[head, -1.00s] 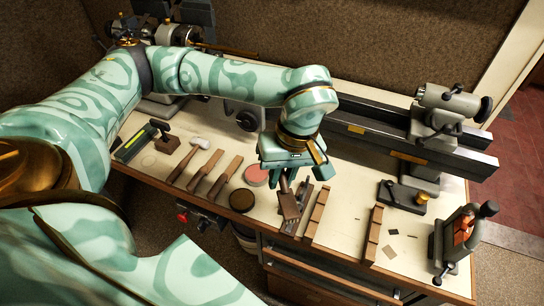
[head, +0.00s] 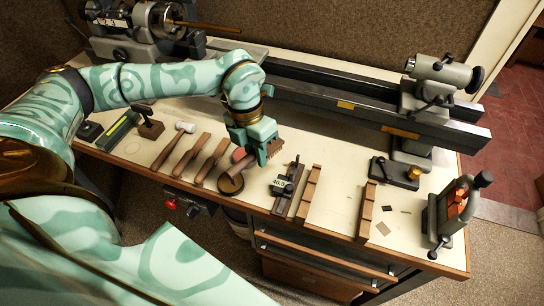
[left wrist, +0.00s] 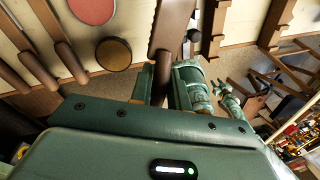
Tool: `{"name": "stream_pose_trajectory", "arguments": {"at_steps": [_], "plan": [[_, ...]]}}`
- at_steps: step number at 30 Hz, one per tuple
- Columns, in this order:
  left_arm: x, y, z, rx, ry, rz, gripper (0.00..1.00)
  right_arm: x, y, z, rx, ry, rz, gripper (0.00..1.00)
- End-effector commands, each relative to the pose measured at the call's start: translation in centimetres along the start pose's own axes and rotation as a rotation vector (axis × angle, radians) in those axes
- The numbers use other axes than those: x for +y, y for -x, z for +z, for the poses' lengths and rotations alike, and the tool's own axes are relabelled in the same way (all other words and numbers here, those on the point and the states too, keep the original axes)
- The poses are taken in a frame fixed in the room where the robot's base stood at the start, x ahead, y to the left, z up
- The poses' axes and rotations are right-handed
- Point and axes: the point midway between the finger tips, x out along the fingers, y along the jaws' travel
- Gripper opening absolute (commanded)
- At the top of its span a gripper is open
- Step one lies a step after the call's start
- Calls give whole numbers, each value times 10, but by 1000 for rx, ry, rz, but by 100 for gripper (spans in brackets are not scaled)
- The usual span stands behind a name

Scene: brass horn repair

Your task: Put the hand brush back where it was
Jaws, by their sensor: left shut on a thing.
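The hand brush (head: 240,165) is brown and wooden. In the left wrist view the brush (left wrist: 172,30) runs up from between the fingers (left wrist: 158,85). What looks like my right arm, with its gripper (left wrist: 232,100), shows small beyond the bench edge in the left wrist view; its jaws are too small to read.
A hammer (head: 172,147) and two wooden-handled tools (head: 210,160) lie left of the disc. A small clamp-like tool (head: 284,187) and notched wooden strips (head: 309,192) lie to the right. A lathe bed (head: 350,103) runs behind.

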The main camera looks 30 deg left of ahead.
Motion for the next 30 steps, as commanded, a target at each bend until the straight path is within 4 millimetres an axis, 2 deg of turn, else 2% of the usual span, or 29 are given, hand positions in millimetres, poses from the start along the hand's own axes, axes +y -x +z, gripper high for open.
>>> {"name": "stream_pose_trajectory", "arguments": {"at_steps": [3, 6, 10, 17, 22, 30], "plan": [[12, -17, 36, 2, 2, -1, 0, -1, -8, 2, -4, 0, -1, 36], [22, -40, 52, 6, 0, -1, 0, -1, -15, 3, -7, 1, -3, 36], [30, -57, 69, 3, -1, 0, 0, -2, -21, 4, -10, 1, -4, 36], [36, -70, 82, 2, -3, 0, 0, -2, -26, 6, -12, 1, -5, 36], [40, -97, 82, 4, -3, -1, 0, -3, -33, 8, -16, 1, -6, 36], [41, -98, 82, 2, -4, 1, 0, -3, -32, 8, -16, 1, -6, 36]]}}
